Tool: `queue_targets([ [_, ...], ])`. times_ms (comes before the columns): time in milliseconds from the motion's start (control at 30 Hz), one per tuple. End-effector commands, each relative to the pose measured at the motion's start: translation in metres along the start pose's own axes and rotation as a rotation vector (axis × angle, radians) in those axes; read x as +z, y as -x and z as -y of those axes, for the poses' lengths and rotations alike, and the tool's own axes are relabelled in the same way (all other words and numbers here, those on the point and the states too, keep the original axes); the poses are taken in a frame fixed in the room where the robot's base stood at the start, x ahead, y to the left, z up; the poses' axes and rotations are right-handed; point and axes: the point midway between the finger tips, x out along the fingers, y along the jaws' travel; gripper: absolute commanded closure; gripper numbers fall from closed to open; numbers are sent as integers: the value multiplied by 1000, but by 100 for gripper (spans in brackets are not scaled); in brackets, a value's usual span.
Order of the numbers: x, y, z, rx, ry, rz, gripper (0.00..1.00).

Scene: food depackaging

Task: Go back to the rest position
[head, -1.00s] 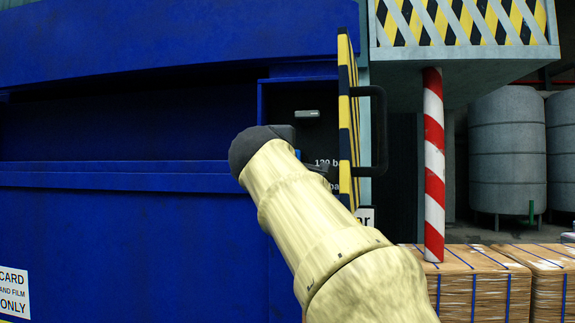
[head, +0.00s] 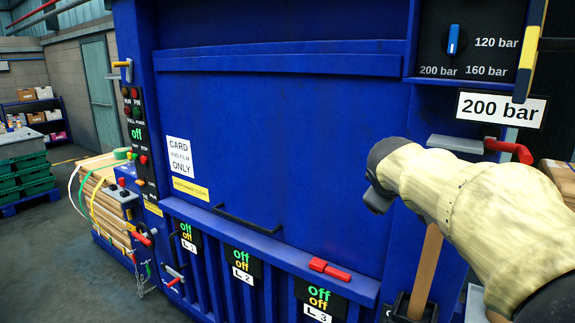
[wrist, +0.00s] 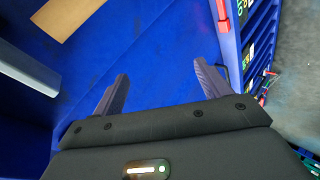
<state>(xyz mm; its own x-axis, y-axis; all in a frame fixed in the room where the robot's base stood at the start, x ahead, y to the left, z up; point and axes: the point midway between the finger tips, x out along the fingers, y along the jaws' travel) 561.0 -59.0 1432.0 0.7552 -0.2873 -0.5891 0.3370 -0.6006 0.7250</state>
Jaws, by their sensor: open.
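My gripper (wrist: 162,82) is open, with its two dark fingers apart and nothing between them in the wrist view. Blue surface shows beyond the fingertips. In the head view my arm reaches in from the right, and its dark end is in front of the lower right of the big blue baler (head: 270,120). The fingers themselves cannot be made out in the head view.
A blue knob (head: 453,40) sits on a black pressure panel at upper right, above a "200 bar" sign (head: 502,107). A red-ended lever (head: 510,150) and a wooden handle (head: 425,270) are close to my arm.

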Motion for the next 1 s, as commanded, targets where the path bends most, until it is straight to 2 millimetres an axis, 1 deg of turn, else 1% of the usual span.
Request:
queue_targets([
  [33, 12, -11, 28, -63, -43, 19, 24],
  [67, 19, -16, 45, -99, -75, 31, 24],
  [100, 29, -23, 67, -145, -118, 48, 24],
  [167, 44, -30, 100, -212, -185, 79, 24],
  [200, 55, -33, 122, -254, -230, 103, 24],
  [267, 72, -36, 153, -314, -300, 144, 24],
  [300, 83, -36, 174, -351, -348, 174, 24],
  [367, 101, -35, 205, -402, -420, 224, 24],
  [400, 114, -32, 225, -434, -469, 259, 24],
  [467, 133, -27, 254, -475, -543, 317, 24],
  [500, 145, -23, 272, -498, -589, 355, 24],
  [600, 169, -11, 306, -537, -686, 438, 24],
  [700, 182, -3, 324, -554, -742, 487, 24],
  [733, 184, -2, 327, -556, -750, 494, 24],
  [800, 186, -1, 329, -557, -759, 501, 24],
  [1000, 185, -1, 328, -557, -757, 499, 24],
])
